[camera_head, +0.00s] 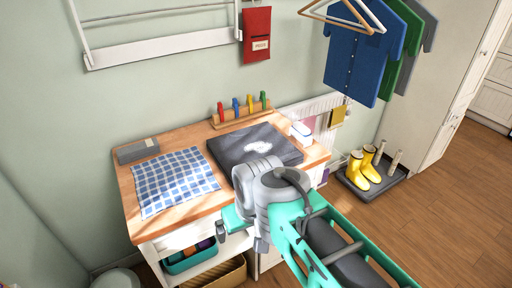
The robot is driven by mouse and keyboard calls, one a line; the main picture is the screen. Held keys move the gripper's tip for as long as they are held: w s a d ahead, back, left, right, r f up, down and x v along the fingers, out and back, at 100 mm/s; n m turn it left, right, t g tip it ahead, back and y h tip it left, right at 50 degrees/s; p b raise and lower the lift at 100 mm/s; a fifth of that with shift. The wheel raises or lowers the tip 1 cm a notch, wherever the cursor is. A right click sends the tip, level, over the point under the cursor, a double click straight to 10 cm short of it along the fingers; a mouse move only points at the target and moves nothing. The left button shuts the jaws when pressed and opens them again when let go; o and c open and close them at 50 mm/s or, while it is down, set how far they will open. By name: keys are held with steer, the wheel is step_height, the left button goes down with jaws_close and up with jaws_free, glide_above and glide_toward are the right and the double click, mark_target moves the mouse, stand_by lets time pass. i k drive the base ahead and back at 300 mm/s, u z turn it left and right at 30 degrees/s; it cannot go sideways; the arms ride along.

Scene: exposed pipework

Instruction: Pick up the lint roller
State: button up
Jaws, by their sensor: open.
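I cannot clearly make out the lint roller. A small white object with a bluish lower edge (301,132) stands at the right back of the wooden counter (133,207); it is too small to tell what it is. My gripper (232,228) is in front of the counter's front edge, apart from that object. Its jaws are open and only partly seen, and I see nothing held between them. My arm hides the counter's front right part.
A dark folded cloth (240,150) with pale patches and a blue checked cloth (175,182) lie on the counter. A grey box (138,150) and a peg rack (243,116) stand behind. Shirts (352,65) hang at right; yellow boots (371,168) stand on a floor tray.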

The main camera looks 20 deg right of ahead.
mark_target(302, 133)
steer(key=z, duration=0.25)
steer(key=i, duration=0.9)
steer(key=u, duration=0.3)
